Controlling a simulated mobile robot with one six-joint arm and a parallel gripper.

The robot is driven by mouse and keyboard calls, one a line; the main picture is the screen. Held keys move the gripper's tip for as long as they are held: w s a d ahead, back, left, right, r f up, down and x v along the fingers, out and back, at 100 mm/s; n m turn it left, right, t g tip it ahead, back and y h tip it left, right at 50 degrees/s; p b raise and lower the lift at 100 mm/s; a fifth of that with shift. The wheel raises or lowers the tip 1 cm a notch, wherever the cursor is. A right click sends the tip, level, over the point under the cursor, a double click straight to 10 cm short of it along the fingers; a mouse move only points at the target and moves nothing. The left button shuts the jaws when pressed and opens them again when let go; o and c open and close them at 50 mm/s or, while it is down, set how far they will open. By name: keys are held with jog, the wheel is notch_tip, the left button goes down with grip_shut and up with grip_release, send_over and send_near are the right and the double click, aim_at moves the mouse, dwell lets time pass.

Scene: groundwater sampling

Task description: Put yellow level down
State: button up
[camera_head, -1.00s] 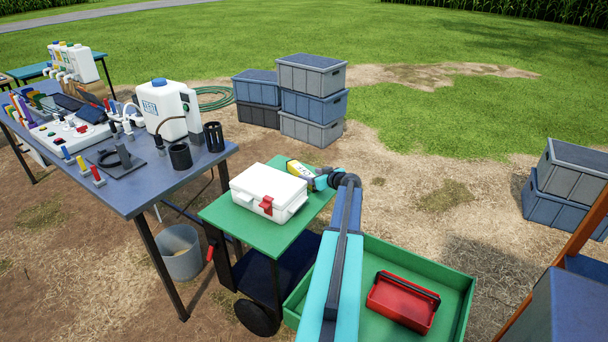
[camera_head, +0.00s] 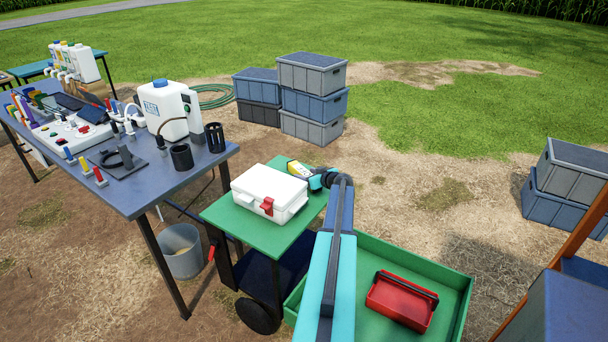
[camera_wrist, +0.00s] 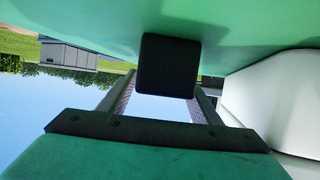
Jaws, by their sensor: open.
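The yellow level (camera_head: 299,169) has a pale face and lies at the far side of the green cart top (camera_head: 268,229), behind the white case (camera_head: 270,192). My gripper (camera_head: 315,180) is low over the cart top at the level's right end; its fingers are hard to make out there. In the wrist view my gripper (camera_wrist: 160,100) is open, with a dark block (camera_wrist: 167,66) between or just beyond the fingers. This block may be the level's end; its yellow part does not show there. The green surface fills the top of that view.
The white case also shows close at the right of the wrist view (camera_wrist: 265,105). A red carrier (camera_head: 402,301) sits in the green tray (camera_head: 455,290) in front. A blue-grey table (camera_head: 130,195) with instruments stands left. Stacked crates (camera_head: 312,98) stand behind on the ground.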

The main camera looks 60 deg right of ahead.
aim_at(304, 171)
jog(key=shift+p+x, duration=0.4)
jog(key=shift+x, duration=0.85)
jog(key=c, duration=1.4)
jog(key=shift+r, duration=0.15)
jog(key=shift+r+b, duration=1.6)
jog(key=shift+r, duration=3.25)
